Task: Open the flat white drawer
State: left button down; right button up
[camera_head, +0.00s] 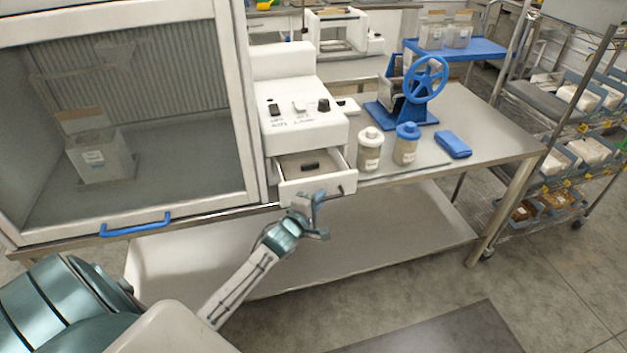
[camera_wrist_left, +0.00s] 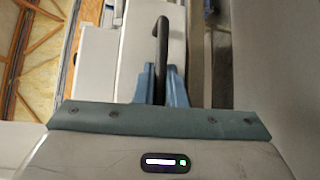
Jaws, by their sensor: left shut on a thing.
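The flat white drawer (camera_head: 292,191) is at the base of the white machine (camera_head: 297,100) on the steel bench. It stands partly pulled out, and its grey inside shows with a small dark item (camera_head: 310,166) in it. My left gripper (camera_head: 318,203) is at the front of the drawer, low and toward its right side. In the left wrist view, a dark bar handle (camera_wrist_left: 161,45) runs down between the two blue fingers (camera_wrist_left: 160,82), which are shut on it. The lower end of the handle is hidden by the gripper. My right gripper is not in view.
A glass-fronted cabinet with a blue handle (camera_head: 136,225) stands left of the machine. Two lidded jars (camera_head: 369,150) (camera_head: 406,145), a blue block (camera_head: 453,144) and a blue hand-wheel press (camera_head: 425,80) stand to the right.

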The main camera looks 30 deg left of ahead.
pick_arm(q)
jog(key=s+d, duration=0.4)
jog(key=d, duration=0.1)
jog(key=shift+s+d, duration=0.25)
jog(key=shift+s, duration=0.1)
jog(key=c, duration=1.5)
grip_release()
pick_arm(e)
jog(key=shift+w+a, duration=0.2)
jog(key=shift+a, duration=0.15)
